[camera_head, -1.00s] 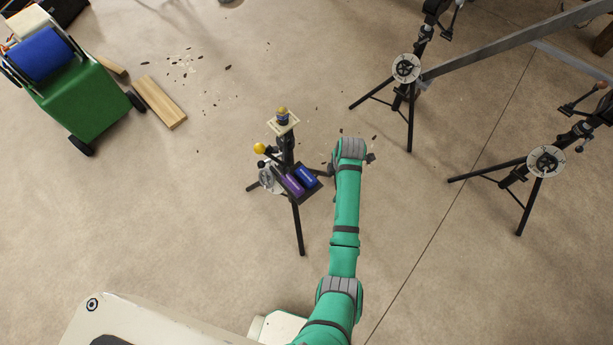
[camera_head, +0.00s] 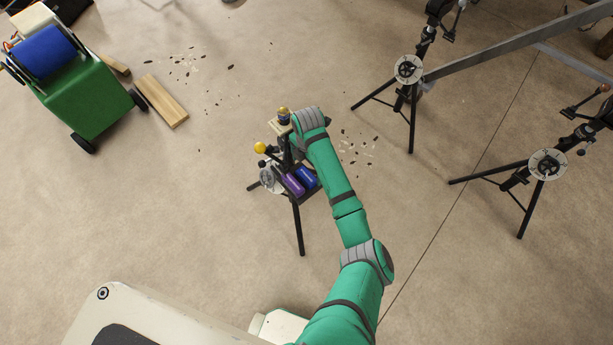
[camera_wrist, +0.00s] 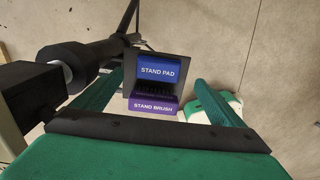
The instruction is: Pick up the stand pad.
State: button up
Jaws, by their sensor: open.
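The stand pad is a blue block (camera_head: 306,177) lying in a small black tray on the stand, beside a purple stand brush (camera_head: 292,184). In the wrist view the stand pad (camera_wrist: 158,72) shows its white lettering, with the purple stand brush (camera_wrist: 153,104) nearer the palm side. My gripper (camera_wrist: 159,80) is open and empty; its green fingers appear left and right of the tray (camera_wrist: 184,59). The fingers are apart from the pad, and their height above it is hard to tell. In the head view my forearm and wrist hide the fingers.
The pipe stand (camera_head: 297,225) carries a yellow knob (camera_head: 260,147) and a top plate close to my wrist. Black stand parts (camera_wrist: 85,60) are close at left in the wrist view. Two more stands and a grey beam (camera_head: 510,42) are at right. A green cart (camera_head: 88,100) is at left.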

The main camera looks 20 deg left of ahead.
aim_at(308, 174)
jog(key=shift+w+f, duration=0.15)
jog(key=shift+f, duration=1.2)
jog(key=shift+w+f, duration=0.15)
jog(key=shift+f, duration=1.2)
jog(key=c, duration=1.1)
jog(key=shift+c, duration=0.2)
